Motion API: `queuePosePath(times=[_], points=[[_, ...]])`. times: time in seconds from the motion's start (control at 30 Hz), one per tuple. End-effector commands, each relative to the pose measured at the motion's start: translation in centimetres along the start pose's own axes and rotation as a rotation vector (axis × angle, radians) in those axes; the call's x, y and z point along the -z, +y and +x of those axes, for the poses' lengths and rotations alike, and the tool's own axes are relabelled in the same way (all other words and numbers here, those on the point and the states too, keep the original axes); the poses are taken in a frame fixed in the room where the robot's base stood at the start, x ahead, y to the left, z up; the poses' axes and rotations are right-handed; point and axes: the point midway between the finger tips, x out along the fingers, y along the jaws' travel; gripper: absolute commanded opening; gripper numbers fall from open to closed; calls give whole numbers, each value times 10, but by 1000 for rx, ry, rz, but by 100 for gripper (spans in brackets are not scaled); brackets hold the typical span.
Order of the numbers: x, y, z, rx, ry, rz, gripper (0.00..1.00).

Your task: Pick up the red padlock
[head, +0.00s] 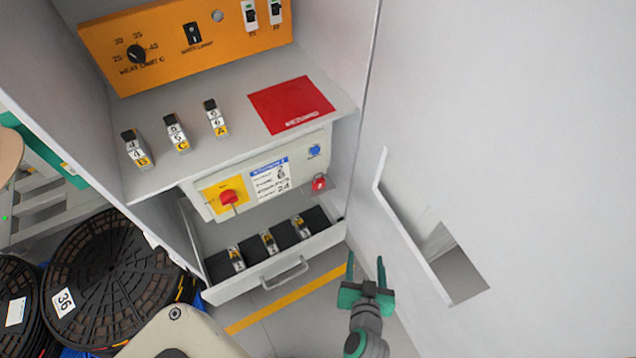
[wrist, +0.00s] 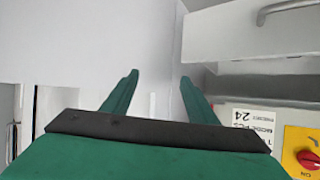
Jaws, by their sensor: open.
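My gripper (head: 366,268) is open and empty, below and to the right of the padlock, in front of the drawer's right end. In the wrist view its two green fingers (wrist: 158,88) are spread apart with nothing between them.
The open drawer (head: 285,272) with several black-and-yellow labelled blocks juts out below the panel. A red rotary switch (head: 229,198) is on the panel's left. A white wall with a slot (head: 455,265) stands close on the right. Black reels (head: 110,265) stand at the left.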

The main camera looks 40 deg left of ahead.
Motion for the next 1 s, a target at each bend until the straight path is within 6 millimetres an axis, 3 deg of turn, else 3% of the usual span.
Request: queuePosePath(times=[0.03,0.2,0.4,0.5,0.7,1.0], points=[[17,-6,14,52,7,-24,53],[62,-38,45,255,15,-126,53],[112,-78,58,469,50,-258,53],[127,-91,58,538,66,-305,53],[138,-105,61,598,78,-347,53],[138,-129,95,598,79,-347,53]])
